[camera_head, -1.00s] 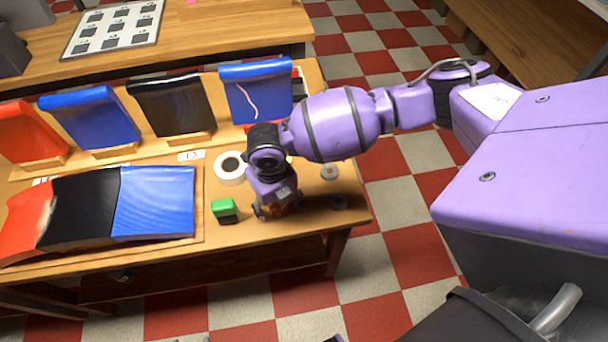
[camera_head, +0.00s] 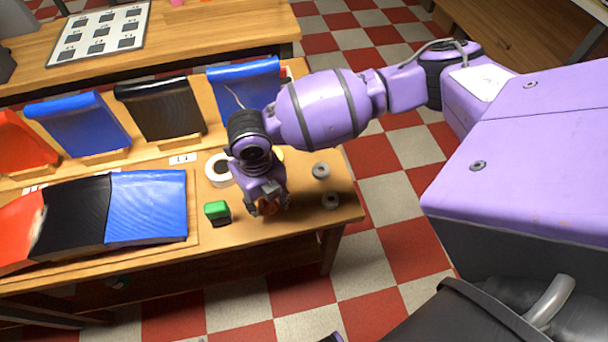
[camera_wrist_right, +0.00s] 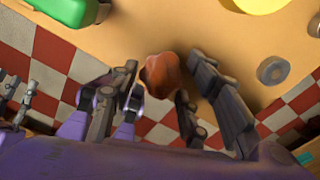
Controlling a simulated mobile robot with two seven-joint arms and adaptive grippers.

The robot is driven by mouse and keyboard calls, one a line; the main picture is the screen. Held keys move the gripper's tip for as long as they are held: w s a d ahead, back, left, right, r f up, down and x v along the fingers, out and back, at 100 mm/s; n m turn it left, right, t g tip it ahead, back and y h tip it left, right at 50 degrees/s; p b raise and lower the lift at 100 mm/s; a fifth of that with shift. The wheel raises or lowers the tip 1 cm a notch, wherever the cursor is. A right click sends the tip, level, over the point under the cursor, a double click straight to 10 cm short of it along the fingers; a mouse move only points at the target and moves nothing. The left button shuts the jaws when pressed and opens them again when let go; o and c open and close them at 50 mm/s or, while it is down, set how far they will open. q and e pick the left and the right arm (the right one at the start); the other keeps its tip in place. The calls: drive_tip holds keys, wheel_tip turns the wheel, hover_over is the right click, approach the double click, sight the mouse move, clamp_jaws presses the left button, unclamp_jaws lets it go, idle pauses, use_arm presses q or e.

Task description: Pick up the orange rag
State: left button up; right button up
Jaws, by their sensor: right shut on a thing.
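The orange rag (camera_wrist_right: 165,75) is a small crumpled lump between the fingers of my right gripper (camera_wrist_right: 163,62) in the right wrist view. My right gripper also shows in the head view (camera_head: 266,206), pointing down over the front right part of the wooden table (camera_head: 290,228). It is shut on the rag, part of which shows orange (camera_head: 267,206) at the fingertips. The fingers hide the rest of it. I cannot tell whether the rag still touches the table. My left gripper is not visible in the head view.
A green block (camera_head: 217,210) stands just left of the right gripper. A white tape roll (camera_head: 217,171) lies behind it. Two grey rings (camera_head: 321,170) (camera_head: 331,200) lie to the right. Red, black and blue curved panels (camera_head: 147,207) fill the table's left side.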

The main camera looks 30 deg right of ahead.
drive_tip(key=s+a+r, duration=0.8)
drive_tip(key=a, duration=0.1)
drive_tip(key=shift+s+r, duration=0.15)
drive_tip(key=shift+s, duration=0.2)
